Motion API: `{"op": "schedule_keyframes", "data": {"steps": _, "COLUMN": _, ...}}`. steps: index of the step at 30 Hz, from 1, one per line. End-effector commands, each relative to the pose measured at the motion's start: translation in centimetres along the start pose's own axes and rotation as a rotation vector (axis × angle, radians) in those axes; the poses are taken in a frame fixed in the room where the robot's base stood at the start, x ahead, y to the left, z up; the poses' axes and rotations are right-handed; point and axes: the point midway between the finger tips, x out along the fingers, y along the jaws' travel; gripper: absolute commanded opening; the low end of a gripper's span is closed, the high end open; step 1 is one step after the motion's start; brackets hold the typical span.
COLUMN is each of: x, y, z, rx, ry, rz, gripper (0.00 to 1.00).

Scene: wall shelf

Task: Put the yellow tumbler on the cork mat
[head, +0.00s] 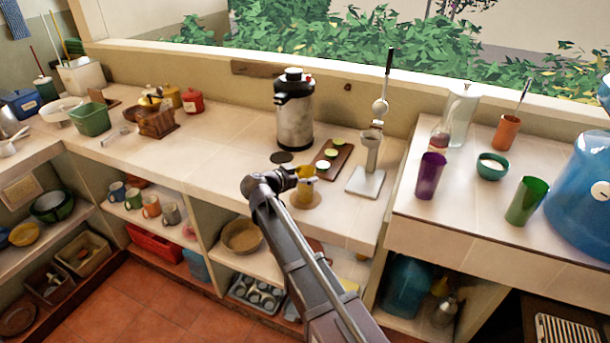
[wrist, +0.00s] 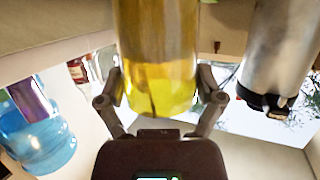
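The yellow tumbler (head: 303,188) stands upright near the front edge of the middle counter. It fills the upper middle of the wrist view (wrist: 157,55), which is upside down. My gripper (head: 298,176) has a finger against each side of the tumbler; both fingers also show in the wrist view (wrist: 160,85). The round tan cork mat (head: 315,200) lies directly under or just behind the tumbler, which hides part of it. I cannot tell whether the tumbler's base touches the mat.
A steel pump flask (head: 294,115) stands behind my gripper. A dark round disc (head: 281,157) lies behind it to the left. A board with green slices (head: 333,158) and a metal stand (head: 366,182) are to the right.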

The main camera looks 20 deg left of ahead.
Motion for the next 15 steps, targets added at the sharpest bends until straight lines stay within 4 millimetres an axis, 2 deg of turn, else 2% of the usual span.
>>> {"op": "schedule_keyframes", "data": {"steps": 15, "x": -0.02, "y": 0.02, "z": -0.16, "rx": 0.0, "ry": 0.0, "rz": 0.0, "gripper": 1.0}}
